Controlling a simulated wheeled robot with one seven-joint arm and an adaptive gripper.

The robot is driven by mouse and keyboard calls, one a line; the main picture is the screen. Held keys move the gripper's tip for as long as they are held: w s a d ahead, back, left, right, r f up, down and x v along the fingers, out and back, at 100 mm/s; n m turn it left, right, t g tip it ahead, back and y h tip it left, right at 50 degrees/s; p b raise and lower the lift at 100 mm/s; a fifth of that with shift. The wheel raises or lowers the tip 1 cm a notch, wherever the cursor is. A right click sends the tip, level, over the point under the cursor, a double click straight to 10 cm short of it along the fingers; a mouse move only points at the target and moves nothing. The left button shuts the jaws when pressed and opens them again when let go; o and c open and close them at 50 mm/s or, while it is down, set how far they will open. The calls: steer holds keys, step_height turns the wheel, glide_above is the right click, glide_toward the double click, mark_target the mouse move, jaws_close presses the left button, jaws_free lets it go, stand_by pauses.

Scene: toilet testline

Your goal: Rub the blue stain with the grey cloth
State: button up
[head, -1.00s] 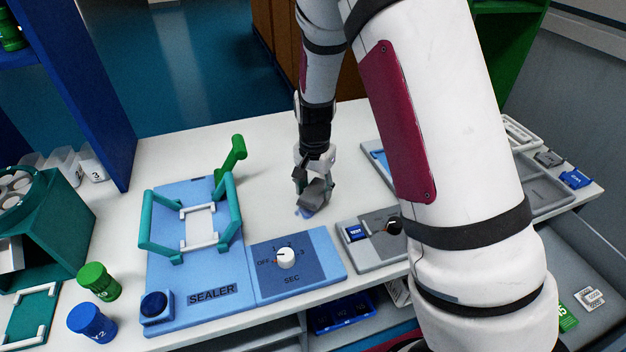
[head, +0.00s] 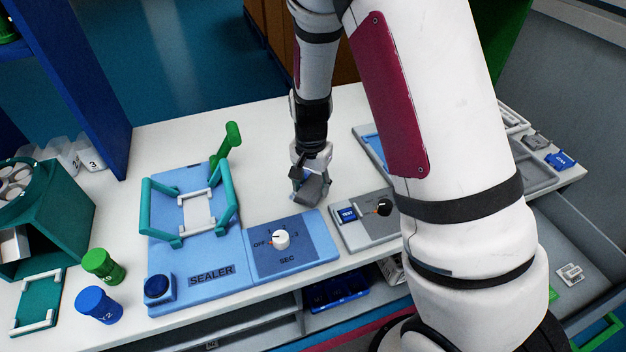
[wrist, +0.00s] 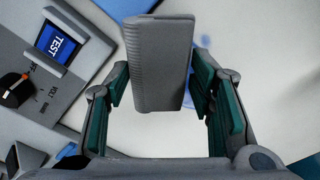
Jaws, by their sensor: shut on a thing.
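My gripper (head: 311,172) points down at the white worktop between the sealer and the grey test panel. In the wrist view its teal-padded fingers (wrist: 162,85) are shut on the grey cloth (wrist: 158,60), a folded, block-like piece with a ribbed side. The cloth also shows low at the worktop in the head view (head: 311,192). The blue stain (wrist: 206,43) shows as a faint smear beside the cloth in the wrist view, partly hidden by cloth and finger. In the head view I cannot make out the stain. Whether the cloth touches the worktop is unclear.
The blue sealer (head: 215,270) with its teal frame and dial stands left of my gripper. The grey test panel (head: 368,227) with a black knob is close on the right. Green (head: 103,266) and blue (head: 97,304) jars stand at the left. Bare worktop lies behind the sealer.

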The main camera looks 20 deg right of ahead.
mark_target(305, 188)
steer(key=shift+a+r, duration=0.1)
steer(key=shift+a, duration=0.85)
steer(key=shift+w+r+b, duration=0.15)
steer(key=shift+w+b, duration=1.05)
steer(key=shift+w, duration=1.8)
steer(key=shift+w+r+b, duration=0.1)
steer(key=shift+w+b, duration=1.05)
steer(key=shift+w, duration=1.85)
steer(key=shift+r, duration=0.15)
steer(key=shift+s+r+p, duration=0.15)
steer(key=shift+s+p, duration=0.7)
steer(key=shift+s, duration=0.25)
steer(key=shift+s+r+p, duration=0.1)
steer(key=shift+s+p, duration=2.75)
steer(key=shift+s, duration=2.05)
steer(key=shift+r, duration=0.1)
steer(key=shift+r+p, duration=1.5)
steer(key=shift+r, duration=1.45)
steer(key=shift+r, duration=0.1)
steer(key=shift+r+p, duration=0.65)
steer(key=shift+r, duration=0.75)
